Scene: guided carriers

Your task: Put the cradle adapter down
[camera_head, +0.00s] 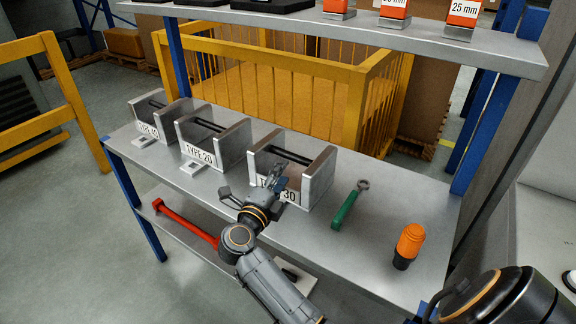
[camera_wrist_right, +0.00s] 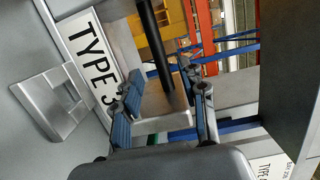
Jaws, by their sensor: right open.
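My right gripper (camera_head: 275,182) is open at the front of the TYPE 30 cradle (camera_head: 318,178), over its label. In the right wrist view, its blue-padded fingers (camera_wrist_right: 162,85) stand apart with nothing gripped between them. A flat grey plate with a square opening (camera_wrist_right: 38,103), which looks like a cradle adapter, lies in front of the TYPE 30 label (camera_wrist_right: 90,45), beside the fingers. In the head view my gripper and wrist largely hide that spot. Similar small plates lie before the TYPE 40 cradle (camera_head: 142,141) and the TYPE 20 cradle (camera_head: 193,168). My left gripper is out of view.
A red tool (camera_head: 185,222) lies on the lower shelf. An upper shelf (camera_head: 400,38) overhangs the back. Yellow railings stand behind.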

